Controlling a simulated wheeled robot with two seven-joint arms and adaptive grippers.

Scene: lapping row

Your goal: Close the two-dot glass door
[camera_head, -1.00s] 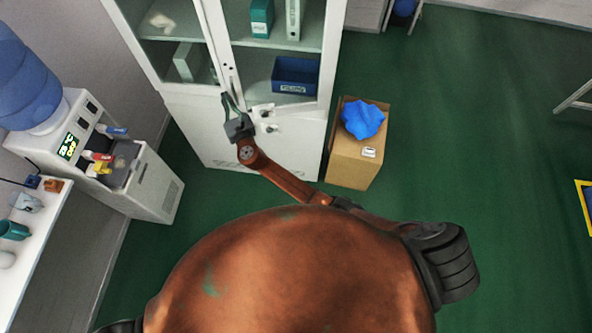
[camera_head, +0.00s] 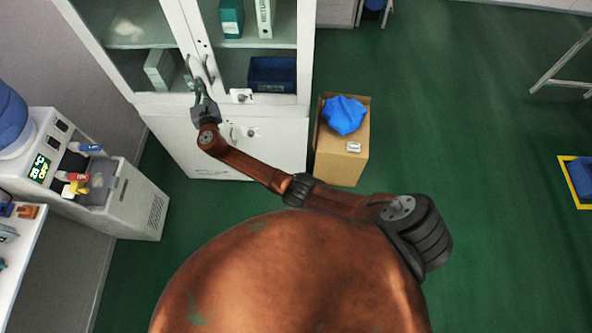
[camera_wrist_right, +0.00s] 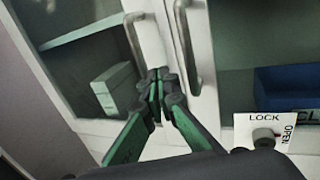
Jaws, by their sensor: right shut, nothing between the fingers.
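The white cabinet has two glass doors that meet at a middle seam. Small dark marks, which look like two dots, sit high on the frame of the right door, the two-dot glass door (camera_head: 207,62). That door looks flush or nearly flush with the left door (camera_head: 181,40); I cannot tell whether it is fully shut. In the right wrist view its bar handle (camera_wrist_right: 190,48) stands right of the seam and the left door's handle (camera_wrist_right: 134,42) left of it. My right gripper (camera_head: 199,88) is shut and empty, its fingertips (camera_wrist_right: 158,78) at the door frames between the handles' lower ends. My left gripper is out of view.
A lock plate (camera_wrist_right: 265,132) with a knob is low on the right door side. A cardboard box (camera_head: 342,160) with a blue cloth (camera_head: 344,114) stands right of the cabinet. A water dispenser (camera_head: 135,205) stands left. Green floor is open to the right.

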